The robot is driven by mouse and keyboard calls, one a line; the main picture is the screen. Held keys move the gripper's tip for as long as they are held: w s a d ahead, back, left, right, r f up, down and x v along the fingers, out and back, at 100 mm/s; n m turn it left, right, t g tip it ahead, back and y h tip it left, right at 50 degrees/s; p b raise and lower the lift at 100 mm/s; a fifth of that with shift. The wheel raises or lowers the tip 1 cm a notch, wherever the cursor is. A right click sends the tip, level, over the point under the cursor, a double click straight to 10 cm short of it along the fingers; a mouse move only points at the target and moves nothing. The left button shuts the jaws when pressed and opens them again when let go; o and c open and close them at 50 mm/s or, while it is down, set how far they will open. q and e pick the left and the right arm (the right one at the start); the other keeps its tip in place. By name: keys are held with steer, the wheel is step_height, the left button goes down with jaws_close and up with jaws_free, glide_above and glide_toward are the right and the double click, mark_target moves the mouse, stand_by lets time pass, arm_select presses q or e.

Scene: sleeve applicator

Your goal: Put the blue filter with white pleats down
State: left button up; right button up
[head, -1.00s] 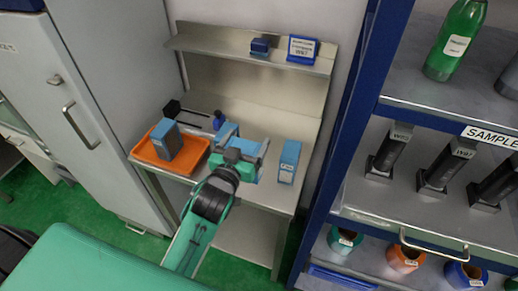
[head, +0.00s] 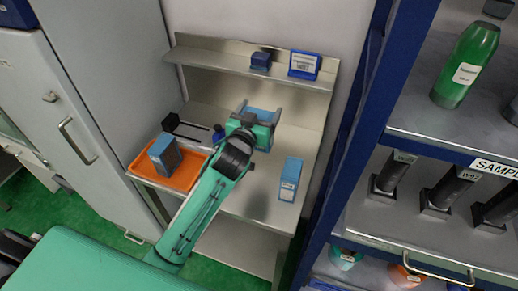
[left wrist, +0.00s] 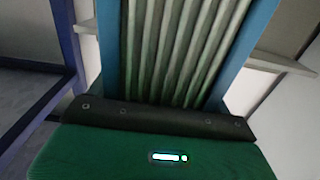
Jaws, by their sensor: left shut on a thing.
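My left gripper (head: 262,108) is over the rear of the steel bench (head: 243,203), below the wall shelf in the picture. It is shut on the blue filter with white pleats (head: 263,115). In the left wrist view the filter's blue side frames and pale pleats (left wrist: 185,45) rise close in front of the gripper's palm. Its far end is out of that view. In the head view the gripper covers much of the filter, and I cannot tell whether it touches the bench. My right gripper is not in view.
An orange tray (head: 185,180) holding a blue-grey filter box (head: 164,155) is on the bench's left. A blue box with a white label (head: 290,179) stands at the right. The wall shelf (head: 220,62) holds two small blue items. A blue-framed rack (head: 345,150) stands at right.

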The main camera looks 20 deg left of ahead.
arm_select(q)
step_height(320, 180, down, 14)
steer(key=p, duration=0.1)
stand_by(0.4)
steer(key=shift+f, duration=0.1)
steer(key=o, duration=1.1)
steer(key=shift+o, duration=0.4)
steer(key=shift+s, duration=0.1)
